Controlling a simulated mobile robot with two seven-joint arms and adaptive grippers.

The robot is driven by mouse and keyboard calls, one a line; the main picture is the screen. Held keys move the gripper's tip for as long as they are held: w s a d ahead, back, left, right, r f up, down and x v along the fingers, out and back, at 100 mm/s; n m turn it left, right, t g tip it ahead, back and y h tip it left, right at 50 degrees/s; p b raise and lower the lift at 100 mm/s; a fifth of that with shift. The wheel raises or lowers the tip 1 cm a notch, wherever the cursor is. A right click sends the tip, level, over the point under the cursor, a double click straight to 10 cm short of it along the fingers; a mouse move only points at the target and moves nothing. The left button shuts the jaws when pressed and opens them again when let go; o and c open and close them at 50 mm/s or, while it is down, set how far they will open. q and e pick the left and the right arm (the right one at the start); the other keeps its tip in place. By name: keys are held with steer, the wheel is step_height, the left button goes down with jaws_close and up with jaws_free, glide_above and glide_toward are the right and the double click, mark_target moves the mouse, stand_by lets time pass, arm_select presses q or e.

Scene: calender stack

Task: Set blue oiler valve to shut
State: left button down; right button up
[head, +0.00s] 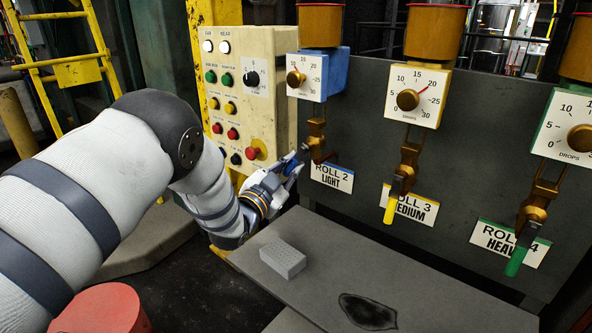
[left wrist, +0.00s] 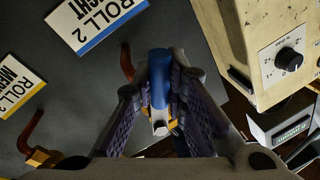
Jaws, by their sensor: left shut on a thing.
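The blue oiler (head: 335,75) hangs at the left end of the dark panel, with a dial and a brass valve (head: 317,142) below it. Its blue valve handle (left wrist: 159,75) lies between the two finger pads of my left gripper (head: 291,166) in the left wrist view. The gripper is shut on this handle, which the fingers mostly hide in the head view. The handle points out to the left from the valve, above and left of the ROLL 2 LIGHT label (head: 332,178). My right gripper is in neither view.
A cream control box (head: 272,90) with buttons and a red knob stands close left of the gripper. Yellow (head: 390,208) and green (head: 517,260) valve handles hang down to the right. A grey block (head: 283,260) lies on the shelf (head: 330,250) below.

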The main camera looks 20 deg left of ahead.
arm_select(q)
steer(key=m, duration=0.1)
steer(key=a+m, duration=0.1)
steer(key=m, duration=0.1)
steer(key=shift+w+r+h, duration=0.15)
steer(key=shift+r+h, duration=0.15)
steer(key=shift+r, duration=0.05)
steer(key=shift+w+a+r+m+h, duration=0.1)
steer(key=shift+a+r+m+h, duration=0.35)
steer(key=shift+m, duration=1.4)
steer(key=shift+w+a+r+m+h, duration=0.1)
steer(key=shift+r+m+h, duration=0.65)
steer(key=shift+m, duration=1.05)
steer(key=shift+w+a+r+m+h, duration=0.1)
steer(key=shift+a+r+m+h, duration=0.2)
steer(key=shift+r+m, duration=1.1)
steer(key=shift+f+m, duration=0.4)
steer(key=shift+m, duration=0.25)
steer(key=c, duration=1.6)
jaws_free()
steer(key=v, duration=1.2)
